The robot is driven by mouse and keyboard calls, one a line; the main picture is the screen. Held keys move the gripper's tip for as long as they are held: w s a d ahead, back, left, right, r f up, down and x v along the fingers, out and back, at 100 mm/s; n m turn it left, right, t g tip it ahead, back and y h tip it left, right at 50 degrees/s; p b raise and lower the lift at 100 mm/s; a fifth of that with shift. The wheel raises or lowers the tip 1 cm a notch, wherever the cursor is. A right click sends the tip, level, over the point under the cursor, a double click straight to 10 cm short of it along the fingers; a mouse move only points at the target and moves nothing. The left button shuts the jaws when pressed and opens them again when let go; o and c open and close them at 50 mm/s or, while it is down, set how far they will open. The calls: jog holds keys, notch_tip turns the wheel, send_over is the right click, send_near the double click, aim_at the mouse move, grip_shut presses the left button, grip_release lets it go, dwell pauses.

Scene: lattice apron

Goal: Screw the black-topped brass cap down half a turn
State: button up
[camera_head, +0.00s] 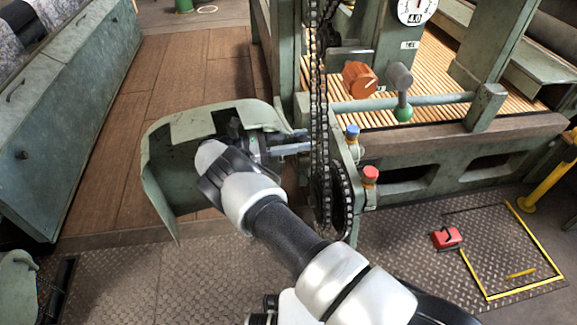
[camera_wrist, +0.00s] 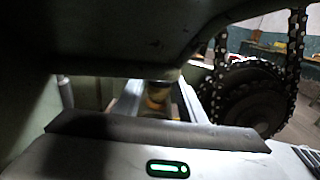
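My gripper (camera_head: 302,142) reaches under the curved green guard, towards the plate beside the chain. In the wrist view its two grey fingers (camera_wrist: 158,100) stand apart, one on each side of a small brass-coloured part (camera_wrist: 157,94). This may be the black-topped brass cap; its top is in shadow and I cannot make out its colour. A narrow gap seems to show beside it, and no firm contact is visible. In the head view I cannot make out a black-topped cap. A blue-topped cap (camera_head: 352,132) and a red-topped cap (camera_head: 370,175) show on the plate's right side.
The green guard (camera_head: 158,165) surrounds my wrist and darkens the top of the wrist view. A chain and sprocket (camera_head: 322,195) are close on the right. An orange knob (camera_head: 360,80) and a green-ended lever (camera_head: 402,95) stand behind. The walkway at left is clear.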

jog(key=shift+t, duration=0.3)
jog(key=n+t+y, duration=0.1)
jog(key=n+t, duration=0.1)
jog(key=n+t+y, duration=0.1)
jog(key=n+t, duration=0.1)
jog(key=t, duration=0.1)
jog(key=s+n+t+y, duration=0.1)
jog(key=n+t+y, duration=0.1)
jog(key=shift+d+r, duration=0.1)
jog(key=shift+d, duration=0.1)
jog(key=n+t+y, duration=0.1)
jog(key=n+t+y+p, duration=0.1)
jog(key=n+t+y, duration=0.1)
jog(key=shift+s+d+r+t+y+p, duration=0.1)
jog(key=shift+s+d+t+y+p, duration=0.05)
jog(key=shift+d+t+y+p, duration=0.15)
jog(key=n+t+y+p, duration=0.1)
jog(key=y, duration=0.1)
jog(key=n+t+y+p, duration=0.1)
jog(key=n+y, duration=0.1)
jog(key=shift+s+d+y, duration=0.2)
jog(key=shift+y, duration=0.2)
jog(key=p+v, duration=0.2)
jog(key=v, duration=1.5)
jog(key=shift+a+f+p, duration=0.2)
jog(key=shift+f+p, duration=0.15)
jog(key=shift+p, duration=0.05)
jog(key=shift+o, duration=0.3)
